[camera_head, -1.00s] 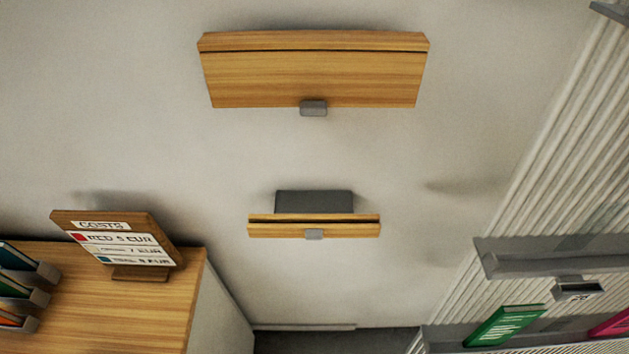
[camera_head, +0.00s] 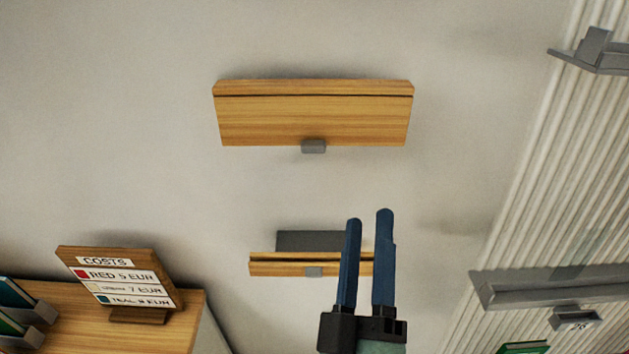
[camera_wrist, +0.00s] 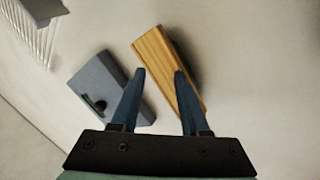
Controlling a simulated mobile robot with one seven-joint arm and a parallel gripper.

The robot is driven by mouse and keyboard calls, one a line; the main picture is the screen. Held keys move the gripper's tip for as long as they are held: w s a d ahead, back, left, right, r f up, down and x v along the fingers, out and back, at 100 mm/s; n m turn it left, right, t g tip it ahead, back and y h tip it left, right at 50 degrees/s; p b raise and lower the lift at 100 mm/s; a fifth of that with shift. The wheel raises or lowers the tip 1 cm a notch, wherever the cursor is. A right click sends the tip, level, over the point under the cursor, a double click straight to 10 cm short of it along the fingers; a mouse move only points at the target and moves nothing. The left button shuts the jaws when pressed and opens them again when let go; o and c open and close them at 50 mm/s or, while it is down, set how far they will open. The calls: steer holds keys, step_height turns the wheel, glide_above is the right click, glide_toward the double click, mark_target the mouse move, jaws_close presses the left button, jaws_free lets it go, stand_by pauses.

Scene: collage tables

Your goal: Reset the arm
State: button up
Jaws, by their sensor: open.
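My gripper (camera_head: 369,218) shows in the head view at the lower middle, its two blue fingers pointing up. The fingers are apart with nothing between them. They overlap the right part of the small lower wooden shelf (camera_head: 285,266) in the picture; I cannot tell the distance. In the wrist view my gripper (camera_wrist: 158,72) is also open and empty. A wooden piece (camera_wrist: 162,62) and a grey box-like piece (camera_wrist: 97,78) lie beyond the fingertips there.
A larger wooden shelf (camera_head: 312,120) is on the pale wall above. A costs sign (camera_head: 118,278) stands on a wooden counter (camera_head: 185,320) at the lower left, beside grey holders. Grey ledges (camera_head: 540,288) sit on the ribbed panel at the right. The wall's upper left is clear.

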steer(key=s+a+r+m+t+y, duration=0.1)
steer(key=a+r+m, duration=0.1)
steer(key=r, duration=0.8)
steer(key=a+r+m+t+y, duration=0.1)
steer(key=a+r+m+t, duration=0.1)
steer(key=r, duration=0.9)
steer(key=s+a+r+m+t+y, duration=0.1)
steer(key=r+m, duration=0.3)
steer(key=r, duration=0.6)
steer(key=shift+s+a+r+t+b, duration=0.3)
steer(key=shift+a+t+b, duration=0.15)
steer(key=shift+t, duration=0.25)
steer(key=shift+o, duration=0.2)
